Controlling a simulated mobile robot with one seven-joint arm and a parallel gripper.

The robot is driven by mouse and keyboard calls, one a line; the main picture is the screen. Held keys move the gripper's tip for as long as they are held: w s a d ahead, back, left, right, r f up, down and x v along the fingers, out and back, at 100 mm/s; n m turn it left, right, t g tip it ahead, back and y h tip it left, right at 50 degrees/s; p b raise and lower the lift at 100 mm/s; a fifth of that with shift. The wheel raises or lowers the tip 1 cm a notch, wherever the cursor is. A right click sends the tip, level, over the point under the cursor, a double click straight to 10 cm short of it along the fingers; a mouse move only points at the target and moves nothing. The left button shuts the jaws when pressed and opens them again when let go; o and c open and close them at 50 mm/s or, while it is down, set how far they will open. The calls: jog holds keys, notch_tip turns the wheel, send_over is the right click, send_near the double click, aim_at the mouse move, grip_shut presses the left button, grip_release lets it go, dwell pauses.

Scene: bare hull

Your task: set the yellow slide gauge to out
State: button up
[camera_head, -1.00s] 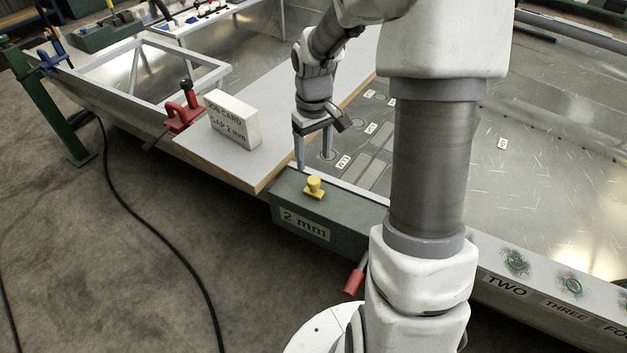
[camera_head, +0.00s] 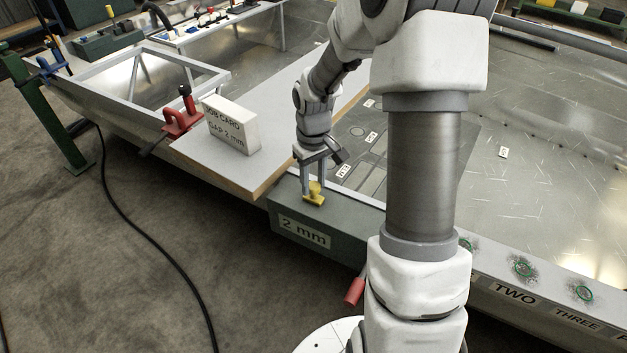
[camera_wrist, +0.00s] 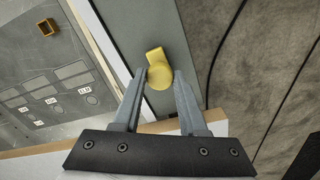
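The yellow slide gauge (camera_head: 315,198) is a small knob on a flat base, on top of the grey-green box (camera_head: 345,214) labelled "2 mm". My gripper (camera_head: 314,190) points down at the knob, with one finger on each side of it. In the wrist view the gauge (camera_wrist: 159,69) shows its round knob and a tab pointing away from the gripper. The fingertips (camera_wrist: 160,75) are apart, with the knob between or just beyond them. I see no clear contact. The gauge's out mark is not visible.
A white job card block (camera_head: 231,125) reading "GAP 2 mm" stands on the grey board (camera_head: 270,130) left of my gripper. A red clamp (camera_head: 183,118) grips the board's left edge. A red handle (camera_head: 355,291) sticks out below the box.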

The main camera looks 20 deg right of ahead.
grip_shut()
dwell(1.0)
